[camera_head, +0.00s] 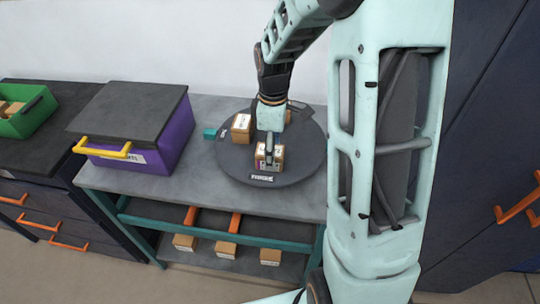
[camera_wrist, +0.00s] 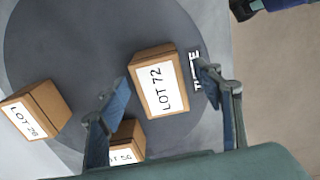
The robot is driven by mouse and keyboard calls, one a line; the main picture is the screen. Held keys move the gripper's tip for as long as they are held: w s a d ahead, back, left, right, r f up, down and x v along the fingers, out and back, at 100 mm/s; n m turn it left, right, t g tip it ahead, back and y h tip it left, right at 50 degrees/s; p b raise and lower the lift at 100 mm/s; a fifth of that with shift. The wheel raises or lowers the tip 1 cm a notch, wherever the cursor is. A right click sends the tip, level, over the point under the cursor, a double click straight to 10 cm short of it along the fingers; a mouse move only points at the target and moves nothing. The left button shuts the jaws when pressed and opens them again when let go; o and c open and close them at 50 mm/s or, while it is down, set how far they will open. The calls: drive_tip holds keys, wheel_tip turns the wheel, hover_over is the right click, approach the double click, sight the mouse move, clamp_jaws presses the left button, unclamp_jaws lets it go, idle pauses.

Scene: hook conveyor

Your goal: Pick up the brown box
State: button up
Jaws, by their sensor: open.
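Three brown boxes with white labels stand on a dark round turntable (camera_head: 230,165). The front box (camera_head: 262,163) is partly covered by my gripper (camera_head: 268,148) in the head view. The wrist view shows a box marked LOT 72 (camera_wrist: 155,82) between my open fingers (camera_wrist: 163,82), apparently this front box. Contact cannot be told. A LOT 26 box (camera_wrist: 36,110) lies at the wrist view's left. A third box (camera_wrist: 128,140), its label partly hidden by a finger, is at the bottom. In the head view one box (camera_head: 241,128) is left of my gripper; another is mostly hidden behind it.
The turntable sits on a grey workbench (camera_head: 200,195). A purple bin with a dark lid (camera_head: 130,110) and yellow handle stands left, with a small teal block (camera_head: 209,133) between. Several boxes lie on the shelf below. A green crate (camera_head: 28,115) is far left.

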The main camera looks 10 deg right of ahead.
drive_tip(key=shift+f, duration=1.45)
drive_tip(key=shift+c, duration=0.6)
drive_tip(key=c, duration=1.2)
drive_tip(key=shift+r, duration=0.1)
